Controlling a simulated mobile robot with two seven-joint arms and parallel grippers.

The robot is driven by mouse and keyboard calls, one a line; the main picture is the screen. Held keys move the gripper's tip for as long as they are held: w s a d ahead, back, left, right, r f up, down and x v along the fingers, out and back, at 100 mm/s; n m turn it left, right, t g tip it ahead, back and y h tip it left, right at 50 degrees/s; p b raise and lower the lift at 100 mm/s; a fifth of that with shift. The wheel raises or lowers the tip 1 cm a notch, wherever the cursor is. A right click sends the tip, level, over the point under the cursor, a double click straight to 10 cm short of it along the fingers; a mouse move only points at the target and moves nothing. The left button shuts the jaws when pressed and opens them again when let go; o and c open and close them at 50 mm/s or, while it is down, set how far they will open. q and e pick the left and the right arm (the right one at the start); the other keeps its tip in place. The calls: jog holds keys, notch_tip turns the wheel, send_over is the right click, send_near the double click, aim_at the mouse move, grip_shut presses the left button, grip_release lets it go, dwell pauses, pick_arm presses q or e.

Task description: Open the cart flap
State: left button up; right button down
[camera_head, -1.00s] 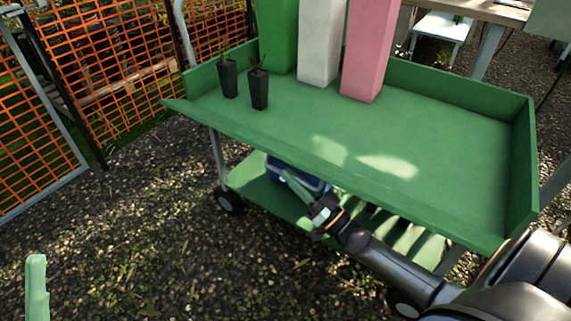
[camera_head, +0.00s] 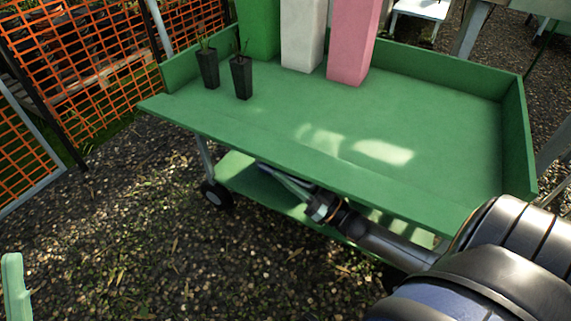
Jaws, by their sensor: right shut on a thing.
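The green cart (camera_head: 420,105) stands in the middle, with raised walls at its back and right. Its flap (camera_head: 255,137) is the long front board. It leans outward, nearly level with the top, and its left end sticks out past the side wall. My right gripper (camera_head: 280,175) reaches from the lower right to beneath the flap's outer edge. It is shut at that edge; its fingertips are mostly hidden there.
Two black plant pots (camera_head: 208,68) stand at the left of the cart top. Green, white (camera_head: 302,35) and pink (camera_head: 352,42) tall blocks stand behind. A lower shelf (camera_head: 240,175) lies under the flap. Orange mesh fencing (camera_head: 75,55) is at left; open gravel lies in front.

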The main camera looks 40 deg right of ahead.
jog(key=c, duration=0.9)
grip_release()
jog(key=p+v, duration=0.1)
jog(key=v, duration=1.1)
jog(key=shift+s+f, duration=0.1)
jog(key=shift+s, duration=0.15)
